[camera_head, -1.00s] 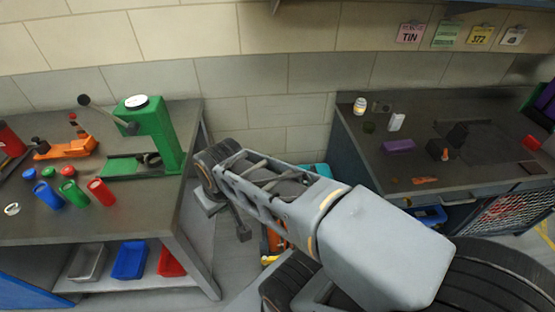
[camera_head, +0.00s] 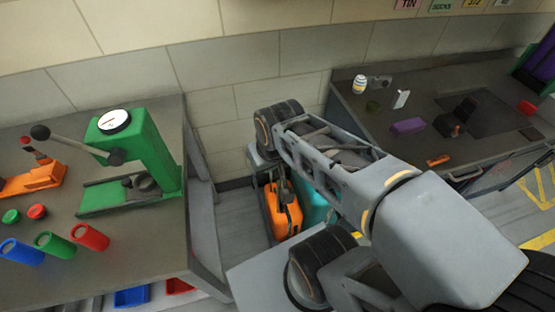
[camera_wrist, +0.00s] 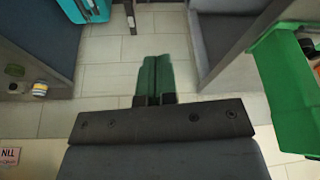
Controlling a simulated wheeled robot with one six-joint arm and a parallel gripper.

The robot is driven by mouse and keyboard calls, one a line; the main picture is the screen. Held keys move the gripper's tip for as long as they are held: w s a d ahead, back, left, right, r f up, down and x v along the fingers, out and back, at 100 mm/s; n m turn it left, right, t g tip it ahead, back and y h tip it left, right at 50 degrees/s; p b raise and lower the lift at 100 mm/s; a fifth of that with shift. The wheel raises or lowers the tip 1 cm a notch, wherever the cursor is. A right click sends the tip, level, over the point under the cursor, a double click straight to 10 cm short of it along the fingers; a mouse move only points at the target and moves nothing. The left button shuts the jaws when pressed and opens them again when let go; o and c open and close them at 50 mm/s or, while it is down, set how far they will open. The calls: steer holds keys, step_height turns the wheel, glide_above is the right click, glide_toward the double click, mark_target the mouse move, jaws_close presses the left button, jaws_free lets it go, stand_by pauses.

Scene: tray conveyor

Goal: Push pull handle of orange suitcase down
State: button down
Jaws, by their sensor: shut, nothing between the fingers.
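The orange suitcase (camera_head: 288,218) stands on the floor in the gap between the two workbenches, partly behind my arm in the head view. A dark shape overlaps its top; I cannot tell whether this is its pull handle or my gripper. The suitcase body is not clearly visible in the wrist view. My gripper (camera_wrist: 155,80) is shut and empty in the wrist view, its green-tinted fingers together over the tiled floor. A narrow dark bar shows beyond the fingertips at the top edge; I cannot tell what it is.
A teal suitcase (camera_head: 318,208) stands right beside the orange one; it also shows in the wrist view (camera_wrist: 80,8). The left workbench (camera_head: 120,262) holds a green press (camera_head: 150,150) and several coloured cylinders. The right workbench (camera_head: 405,155) holds small items. A wall closes the gap behind.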

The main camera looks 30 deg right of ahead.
steer(key=w+d+f+m+g+b, duration=0.1)
steer(key=w+d+f+m+b, duration=0.2)
steer(key=w+f+m, duration=0.3)
steer(key=w+d+f+m+g+b, duration=0.1)
steer(key=w+d+f+m+b, duration=0.3)
steer(key=w+f+m, duration=0.3)
steer(key=w+d+f+m+g+h+b, duration=0.1)
steer(key=w+d+f+m+b, duration=0.3)
steer(key=w+f+m, duration=0.3)
step_height(320, 180, down, 2)
steer(key=shift+w+f+g+b, duration=0.1)
steer(key=shift+w+g+b, duration=0.4)
steer(key=shift+w, duration=0.4)
steer(key=shift+s+d+f+b, duration=0.1)
steer(key=shift+d+f+b, duration=0.05)
steer(key=shift+f+b, duration=1.4)
steer(key=shift+d+f+b, duration=0.1)
steer(key=shift+f+b, duration=1)
steer(key=shift+f, duration=0.85)
steer(key=shift+f, duration=0.1)
